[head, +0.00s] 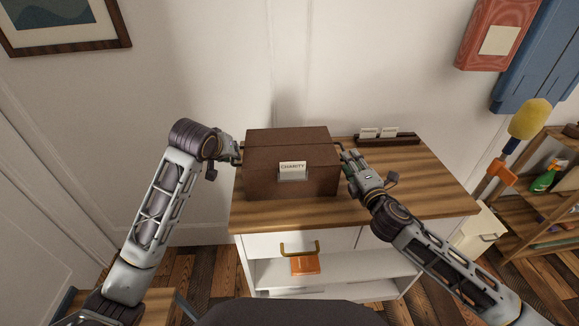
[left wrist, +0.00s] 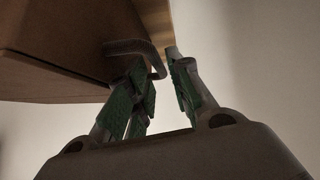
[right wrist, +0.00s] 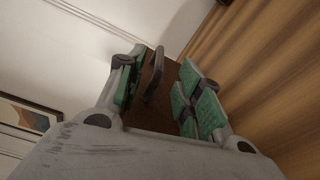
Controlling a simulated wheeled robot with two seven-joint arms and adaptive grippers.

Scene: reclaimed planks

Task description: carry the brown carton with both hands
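My right gripper (head: 350,160) is at the carton's right side. In the right wrist view, its fingers (right wrist: 163,92) are spread, and the other handle (right wrist: 154,75) lies between them, with clear space towards the right-hand fingers.
The cabinet top (head: 425,180) is clear to the right of the carton. A small dark rack with cards (head: 390,137) stands at its back. A shelf unit (head: 540,205) with bottles stands at the right. An orange item (head: 305,264) lies on the cabinet's shelf.

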